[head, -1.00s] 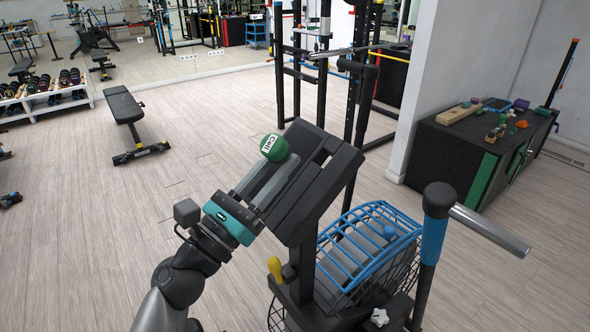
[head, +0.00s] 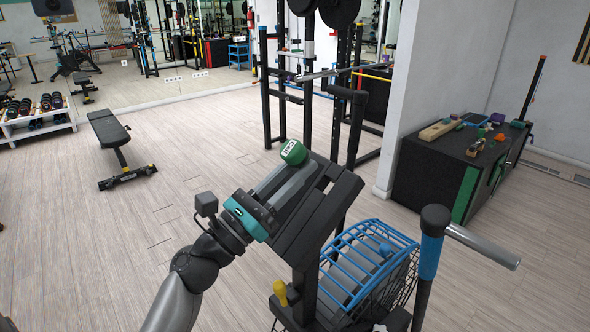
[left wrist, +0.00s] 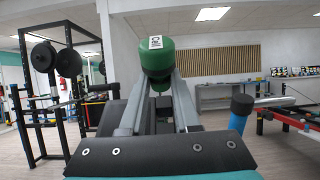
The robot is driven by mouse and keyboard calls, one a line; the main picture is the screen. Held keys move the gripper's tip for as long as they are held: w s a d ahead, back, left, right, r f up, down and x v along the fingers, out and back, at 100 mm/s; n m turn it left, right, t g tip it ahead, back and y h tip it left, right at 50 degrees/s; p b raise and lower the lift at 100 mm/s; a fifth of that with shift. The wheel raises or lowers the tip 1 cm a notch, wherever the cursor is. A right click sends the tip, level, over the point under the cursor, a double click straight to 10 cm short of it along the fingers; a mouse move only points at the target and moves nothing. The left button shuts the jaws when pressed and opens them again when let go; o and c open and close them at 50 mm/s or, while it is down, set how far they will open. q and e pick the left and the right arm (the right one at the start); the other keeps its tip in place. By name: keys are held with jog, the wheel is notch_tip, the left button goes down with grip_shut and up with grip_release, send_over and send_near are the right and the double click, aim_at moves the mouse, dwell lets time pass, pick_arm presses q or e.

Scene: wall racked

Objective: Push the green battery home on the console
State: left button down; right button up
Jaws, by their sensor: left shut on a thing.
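The green battery (head: 293,152), a round green piece with a white label, is at the upper left edge of the dark slatted console (head: 318,215). My left gripper (head: 286,165) reaches up from the lower left, its long grey fingers lying along the console face and shut on the battery. In the left wrist view the battery (left wrist: 157,58) sits between the fingertips, label facing the camera. Whether it is fully seated in the console cannot be told; its far side is hidden. My right gripper is not in view.
A black chest (head: 455,170) with small items stands farther right. The floor at left is clear around a bench (head: 118,140).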

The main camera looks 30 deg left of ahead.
aim_at(314, 200)
pick_arm(q)
jog(key=shift+w+d+f+b, duration=0.25)
jog(key=shift+w+f+b, duration=0.55)
jog(key=shift+f, duration=0.2)
jog(key=shift+w+d+f+b, duration=0.25)
jog(key=shift+w+f+b, duration=0.45)
jog(key=shift+f+b, duration=0.25)
jog(key=shift+w+d+f, duration=0.1)
jog(key=shift+w+f, duration=0.1)
jog(key=shift+w+d+f+b, duration=0.2)
jog(key=shift+w+f+b, duration=0.25)
jog(key=shift+f+b, duration=0.25)
jog(key=shift+r, duration=0.25)
jog(key=shift+s+a+r+p, duration=0.1)
jog(key=shift+s+p, duration=0.1)
jog(key=shift+p, duration=0.1)
dwell(1.2)
jog(key=shift+w+f+b, duration=0.2)
jog(key=shift+f+b, duration=0.1)
jog(key=shift+s+r+p, duration=0.1)
jog(key=shift+r+p, duration=0.15)
jog(key=shift+p, duration=0.05)
jog(key=shift+s, duration=0.1)
dwell(1.1)
